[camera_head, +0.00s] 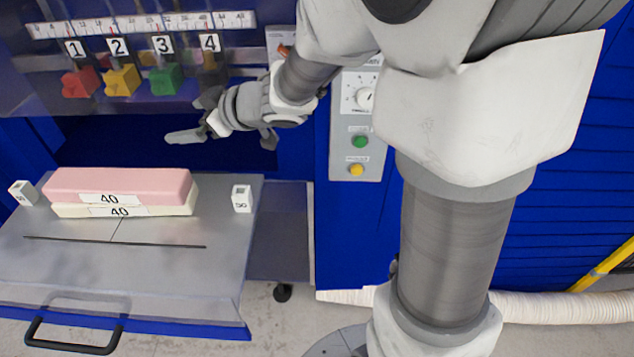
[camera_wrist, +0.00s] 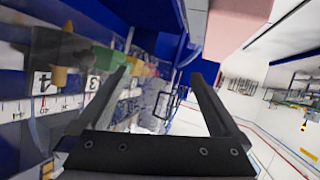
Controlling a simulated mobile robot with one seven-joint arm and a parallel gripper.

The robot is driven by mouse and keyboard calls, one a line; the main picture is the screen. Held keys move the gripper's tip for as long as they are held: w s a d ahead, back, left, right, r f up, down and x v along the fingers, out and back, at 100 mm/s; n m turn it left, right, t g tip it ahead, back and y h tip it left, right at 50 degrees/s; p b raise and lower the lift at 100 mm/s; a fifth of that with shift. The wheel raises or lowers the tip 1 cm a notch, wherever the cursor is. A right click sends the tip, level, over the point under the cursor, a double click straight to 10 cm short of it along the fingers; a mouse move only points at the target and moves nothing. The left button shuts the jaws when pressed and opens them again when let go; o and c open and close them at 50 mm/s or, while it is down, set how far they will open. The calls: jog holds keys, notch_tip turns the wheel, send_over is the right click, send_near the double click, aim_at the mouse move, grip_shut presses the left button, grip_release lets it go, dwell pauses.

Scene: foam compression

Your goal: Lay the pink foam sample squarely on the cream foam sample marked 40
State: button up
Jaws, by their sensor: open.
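The pink foam sample (camera_head: 120,182) lies flat on the cream foam sample (camera_head: 175,211) on the grey plate at left in the head view. Both front faces carry a label reading 40. The pink one looks shifted slightly left of the cream one, whose front edge shows below it; their ends are not quite flush. My gripper (camera_head: 226,139) is right of and beyond the stack, apart from it. In the wrist view the open jaws (camera_wrist: 160,73) hold nothing. A pink surface, probably the pink sample, shows at the top of the wrist view (camera_wrist: 232,22).
The grey plate (camera_head: 150,270) has a black front handle (camera_head: 70,347). White marked blocks stand left (camera_head: 22,192) and right (camera_head: 241,198) of the stack. Coloured pointers (camera_head: 121,80) and a scale hang above. A button panel (camera_head: 358,140) is right of my gripper.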

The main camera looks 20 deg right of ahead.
jog(key=s+d+r+m+t+h, duration=0.1)
jog(key=s+d+r+m+h, duration=0.2)
jog(key=d+h, duration=0.3)
jog(key=s+d+r+m+t+h, duration=0.1)
jog(key=s+d+r+m+h, duration=0.2)
jog(key=d, duration=0.6)
jog(key=s+f+m+g, duration=0.2)
jog(key=s+g, duration=0.1)
jog(key=s, duration=0.7)
jog(key=s+f+m+g, duration=0.2)
jog(key=s+m+g, duration=0.1)
jog(key=s, duration=0.7)
jog(key=shift+s+d, duration=0.3)
